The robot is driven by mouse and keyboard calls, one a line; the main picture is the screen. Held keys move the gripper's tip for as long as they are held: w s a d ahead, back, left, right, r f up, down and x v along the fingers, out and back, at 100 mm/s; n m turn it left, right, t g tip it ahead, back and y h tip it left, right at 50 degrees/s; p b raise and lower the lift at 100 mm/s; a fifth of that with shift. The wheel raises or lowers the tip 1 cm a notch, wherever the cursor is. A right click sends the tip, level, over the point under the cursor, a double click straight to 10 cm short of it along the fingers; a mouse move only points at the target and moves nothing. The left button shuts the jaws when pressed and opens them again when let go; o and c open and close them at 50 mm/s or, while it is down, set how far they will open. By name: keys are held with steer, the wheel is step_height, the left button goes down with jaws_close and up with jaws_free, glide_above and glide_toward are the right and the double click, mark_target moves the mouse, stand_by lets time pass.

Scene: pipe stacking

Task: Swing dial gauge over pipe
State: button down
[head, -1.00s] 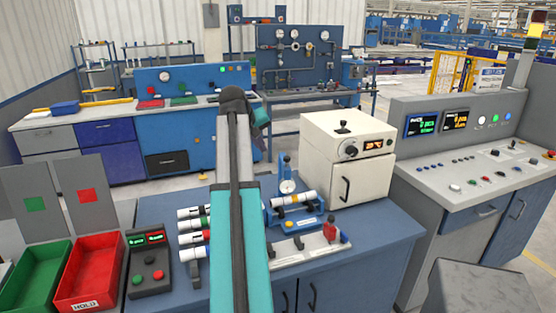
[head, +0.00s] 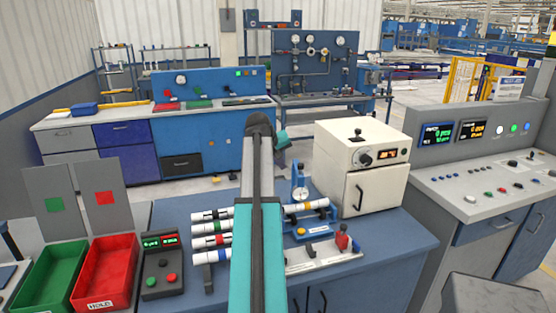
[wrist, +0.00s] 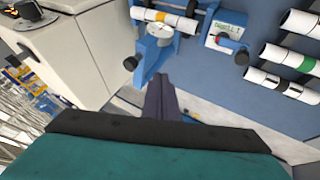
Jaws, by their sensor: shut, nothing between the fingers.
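The dial gauge (head: 299,194) has a round white face on a blue stand. It stands behind the left part of a white pipe with a yellow band (head: 306,207), which lies in a blue fixture on the bench. In the wrist view the gauge (wrist: 153,48) is just beyond my fingers, and the banded pipe (wrist: 170,18) is behind it at the top. My gripper (wrist: 161,85) shows its dark fingers together and empty, apart from the gauge. In the head view my arm hides the gripper.
Several white pipes with coloured bands (head: 211,227) lie on a rack left of the fixture. A cream oven-like box (head: 361,165) stands close on the right. Red (head: 105,270) and green (head: 48,275) bins and a button box (head: 161,264) are at left.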

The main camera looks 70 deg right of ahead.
mark_target(301, 177)
steer(key=s+d, duration=0.1)
steer(key=s+d+f+p, duration=0.1)
steer(key=d, duration=0.1)
steer(key=s+d, duration=0.1)
steer(key=shift+d+f+p, duration=0.15)
steer(key=shift+f+p, duration=0.25)
steer(key=shift+s+d, duration=0.3)
steer(key=shift+s, duration=0.5)
steer(key=shift+s+d, duration=0.25)
steer(key=shift+s, duration=0.55)
steer(key=shift+a, duration=0.15)
